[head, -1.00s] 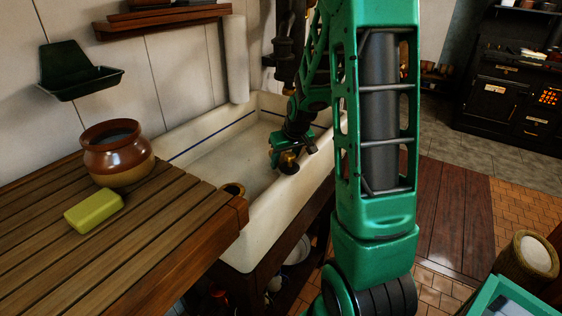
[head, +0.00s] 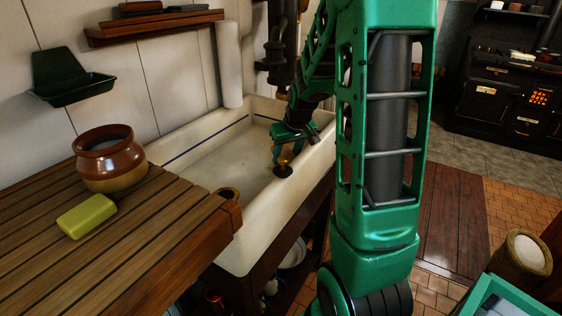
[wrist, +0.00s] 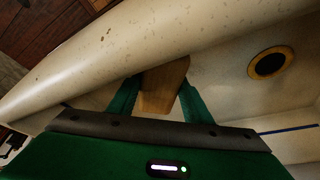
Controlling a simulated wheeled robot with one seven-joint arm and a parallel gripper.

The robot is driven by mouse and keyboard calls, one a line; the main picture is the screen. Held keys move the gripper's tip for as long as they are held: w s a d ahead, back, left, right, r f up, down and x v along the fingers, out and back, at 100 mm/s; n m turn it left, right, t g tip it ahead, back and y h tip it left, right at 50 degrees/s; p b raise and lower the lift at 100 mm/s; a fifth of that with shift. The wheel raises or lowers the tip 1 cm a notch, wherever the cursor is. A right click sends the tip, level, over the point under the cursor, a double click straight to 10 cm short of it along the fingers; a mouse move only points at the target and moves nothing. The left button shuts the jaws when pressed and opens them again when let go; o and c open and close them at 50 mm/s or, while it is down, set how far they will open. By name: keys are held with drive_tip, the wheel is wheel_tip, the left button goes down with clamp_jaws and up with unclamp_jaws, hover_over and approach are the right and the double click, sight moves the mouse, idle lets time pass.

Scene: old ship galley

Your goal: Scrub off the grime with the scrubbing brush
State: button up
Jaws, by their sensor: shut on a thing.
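My gripper (head: 281,158) is inside the pale sink (head: 262,232), near its right-hand wall, with its fingers pointing down. It is shut on the scrubbing brush (head: 284,171). The brush's brown wooden back (wrist: 165,88) shows between the green fingers in the wrist view. Its bristles are dark and small in the head view; I cannot tell whether they touch the sink. Brown specks of grime (wrist: 112,40) dot the pale curved sink edge in the wrist view, above and left of the brush there.
A brass-ringed drain (wrist: 270,63) lies to the right in the wrist view. A slatted wooden drainboard (head: 140,228) holds a brown pot (head: 110,165) and a yellow-green sponge or soap bar (head: 86,216). A dark pipe (head: 274,50) stands behind the sink.

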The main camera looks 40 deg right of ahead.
sight(283, 151)
drive_tip(key=shift+r, duration=0.6)
drive_tip(key=shift+w+r, duration=0.1)
drive_tip(key=shift+w, duration=0.05)
drive_tip(key=shift+a+r, duration=0.1)
drive_tip(key=shift+r, duration=1.3)
